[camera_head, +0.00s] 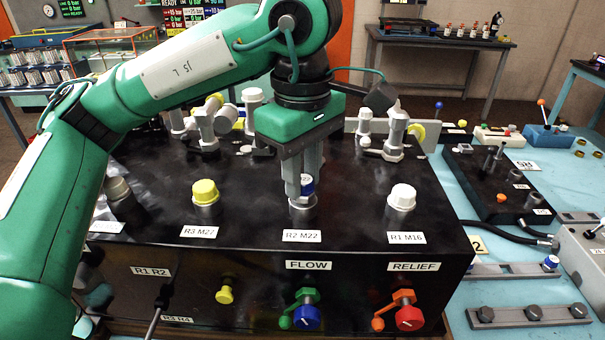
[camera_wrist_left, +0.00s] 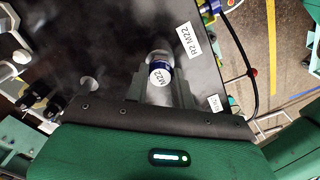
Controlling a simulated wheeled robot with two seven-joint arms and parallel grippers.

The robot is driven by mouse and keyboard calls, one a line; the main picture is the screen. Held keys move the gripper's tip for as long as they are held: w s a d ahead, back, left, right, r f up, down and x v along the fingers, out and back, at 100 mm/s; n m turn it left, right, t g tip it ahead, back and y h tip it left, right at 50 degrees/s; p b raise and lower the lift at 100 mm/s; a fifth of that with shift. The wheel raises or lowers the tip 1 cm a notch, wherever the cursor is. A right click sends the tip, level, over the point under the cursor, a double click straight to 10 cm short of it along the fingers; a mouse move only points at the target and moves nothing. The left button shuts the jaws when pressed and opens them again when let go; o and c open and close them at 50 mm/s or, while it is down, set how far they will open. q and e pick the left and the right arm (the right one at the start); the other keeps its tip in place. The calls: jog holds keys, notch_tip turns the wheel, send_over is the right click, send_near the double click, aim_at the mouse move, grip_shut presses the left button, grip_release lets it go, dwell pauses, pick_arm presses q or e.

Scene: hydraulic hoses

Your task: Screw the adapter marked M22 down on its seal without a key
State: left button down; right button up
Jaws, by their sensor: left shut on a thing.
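The adapter marked M22 (camera_head: 307,184), with a white top and a blue band, stands upright at the port labelled R2 M22 on the black block (camera_head: 255,222). My left gripper (camera_head: 302,192) points straight down over it and is shut on it, with a finger on either side. In the left wrist view the adapter's white M22 face (camera_wrist_left: 160,75) shows between the fingers. The seal under the adapter is hidden, and I cannot tell whether the adapter touches it. My right gripper is out of view.
A yellow-capped port (camera_head: 205,192) stands to the left and a white-capped port (camera_head: 402,197) to the right. Grey fittings (camera_head: 395,130) stand behind. Knobs marked FLOW (camera_head: 307,317) and RELIEF (camera_head: 409,318) stick out of the block's front.

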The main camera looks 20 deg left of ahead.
pick_arm(q)
jog(key=shift+f+m+b, duration=0.15)
jog(key=shift+m+b, duration=0.4)
jog(key=shift+m, duration=0.85)
jog(key=m, duration=0.2)
jog(key=shift+s+m, duration=0.1)
jog(key=shift+m, duration=0.6)
jog(key=m, duration=0.5)
jog(key=shift+m+p, duration=0.35)
jog(key=shift+m, duration=0.05)
